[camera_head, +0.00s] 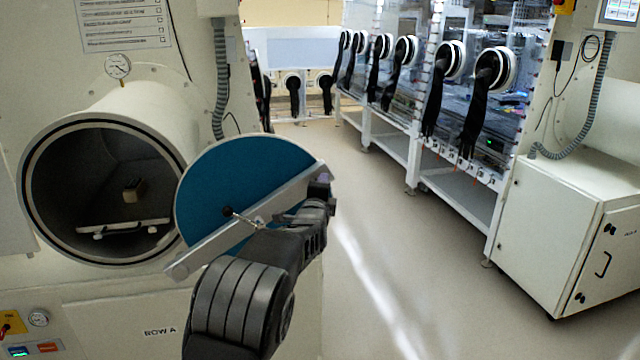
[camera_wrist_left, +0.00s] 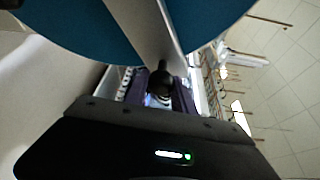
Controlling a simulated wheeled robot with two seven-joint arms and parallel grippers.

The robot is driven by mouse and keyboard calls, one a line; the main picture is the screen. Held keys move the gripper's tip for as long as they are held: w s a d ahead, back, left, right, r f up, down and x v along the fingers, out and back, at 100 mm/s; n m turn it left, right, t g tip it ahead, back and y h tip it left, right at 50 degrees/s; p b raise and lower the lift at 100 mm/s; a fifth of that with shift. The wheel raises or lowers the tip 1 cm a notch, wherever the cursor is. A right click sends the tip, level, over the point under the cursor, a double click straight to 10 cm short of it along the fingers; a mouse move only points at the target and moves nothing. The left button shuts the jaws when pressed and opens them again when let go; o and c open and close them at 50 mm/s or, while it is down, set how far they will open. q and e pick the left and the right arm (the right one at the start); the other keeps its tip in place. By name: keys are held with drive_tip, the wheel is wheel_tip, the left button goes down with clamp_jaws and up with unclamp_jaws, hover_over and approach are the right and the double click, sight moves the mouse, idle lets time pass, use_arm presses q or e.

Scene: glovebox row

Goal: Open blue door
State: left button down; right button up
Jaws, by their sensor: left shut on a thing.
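The round blue door (camera_head: 235,175) stands open to the right of the round antechamber opening (camera_head: 100,190). A grey metal bar (camera_head: 215,245) runs slantwise across its face, with a small black-knobbed rod at its middle. My left gripper (camera_head: 318,192) is at the bar's outer, right end and is shut on the bar there; the exact contact is partly hidden. In the left wrist view the bar (camera_wrist_left: 145,25) comes down to the fingers, with a black knob (camera_wrist_left: 161,82) in front of them, and the blue door (camera_wrist_left: 85,25) shows behind. My right gripper is not in view.
Inside the chamber a small brown block (camera_head: 132,190) sits above a white tray (camera_head: 125,228). A white cabinet (camera_head: 560,240) and gloveboxes with black gloves (camera_head: 480,100) line the right side. The floor (camera_head: 400,260) between is clear.

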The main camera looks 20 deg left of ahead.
use_arm(q)
drive_tip(key=c, duration=1.1)
unclamp_jaws()
drive_tip(key=shift+s, duration=0.1)
drive_tip(key=b+v, duration=0.2)
drive_tip(key=v, duration=0.5)
drive_tip(key=shift+s+d, duration=0.1)
drive_tip(key=shift+s, duration=0.15)
